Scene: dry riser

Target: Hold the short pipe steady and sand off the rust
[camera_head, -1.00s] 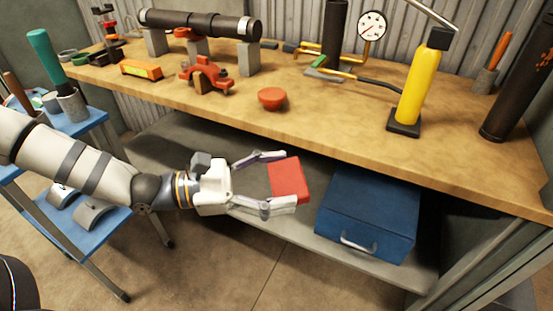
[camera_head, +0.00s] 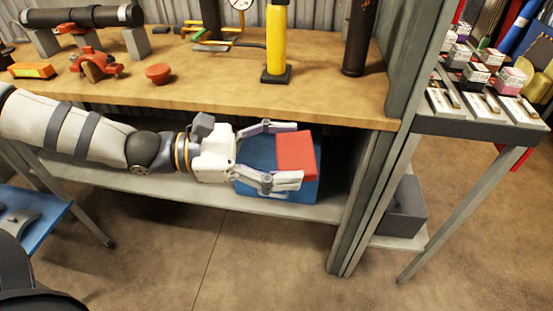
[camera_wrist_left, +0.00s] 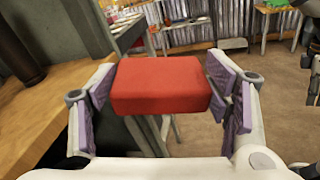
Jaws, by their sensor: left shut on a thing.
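My left gripper (camera_head: 297,154) is shut on a red block (camera_head: 294,142), held in front of the workbench below the level of its top. In the left wrist view the red block (camera_wrist_left: 160,85) sits between the two purple-padded fingers. A dark pipe (camera_head: 80,16) lies across grey blocks at the back left of the bench, its left end near the picture edge. I cannot make out rust on it. My right gripper is not in view.
A blue box (camera_head: 262,157) stands on the lower shelf behind my gripper. A rack (camera_head: 470,128) with small boxes stands at right.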

